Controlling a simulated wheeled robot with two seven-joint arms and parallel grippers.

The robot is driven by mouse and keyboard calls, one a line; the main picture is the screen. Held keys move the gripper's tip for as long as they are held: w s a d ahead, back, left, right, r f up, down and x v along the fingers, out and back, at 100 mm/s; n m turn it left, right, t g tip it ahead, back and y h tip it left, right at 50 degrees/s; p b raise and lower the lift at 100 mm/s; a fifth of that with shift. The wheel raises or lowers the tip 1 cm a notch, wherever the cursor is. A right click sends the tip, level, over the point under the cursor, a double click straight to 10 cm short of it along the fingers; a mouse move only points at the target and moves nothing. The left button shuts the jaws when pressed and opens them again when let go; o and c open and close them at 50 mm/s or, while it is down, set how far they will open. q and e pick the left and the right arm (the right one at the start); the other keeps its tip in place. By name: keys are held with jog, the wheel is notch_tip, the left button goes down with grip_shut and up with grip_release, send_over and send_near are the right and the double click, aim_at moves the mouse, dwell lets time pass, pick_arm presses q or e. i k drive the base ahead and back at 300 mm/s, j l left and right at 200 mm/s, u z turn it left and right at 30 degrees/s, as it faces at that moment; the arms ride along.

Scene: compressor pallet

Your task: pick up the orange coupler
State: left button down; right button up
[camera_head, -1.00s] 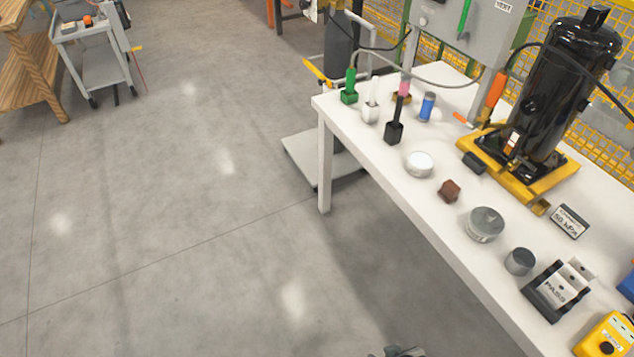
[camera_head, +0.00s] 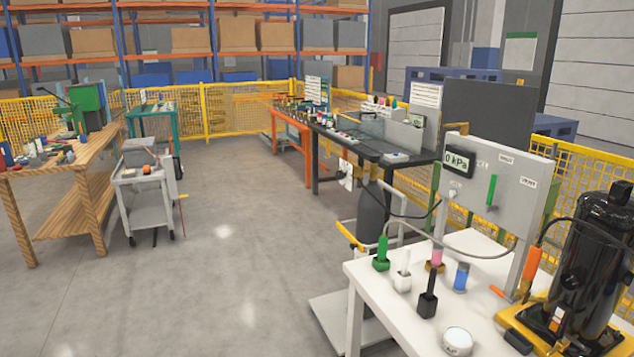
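An orange cylindrical piece (camera_head: 531,264) stands upright at the end of a black hose, beside the black compressor (camera_head: 594,262) on the white table (camera_head: 375,297). A smaller orange piece (camera_head: 497,291) lies on the table just left of it. I cannot tell for certain which of the two is the orange coupler. Neither of my grippers is in view.
Green (camera_head: 382,255), white (camera_head: 402,272) and black (camera_head: 428,296) holders and a blue cylinder (camera_head: 461,277) stand on the table's left part. A grey gauge panel (camera_head: 497,185) rises behind them. A grey cart (camera_head: 149,200) and wooden bench (camera_head: 80,205) stand left. The floor between is clear.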

aim_at(534, 256)
jog(key=i+j, duration=0.8)
jog(key=i, duration=0.25)
jog(key=z, duration=2.7)
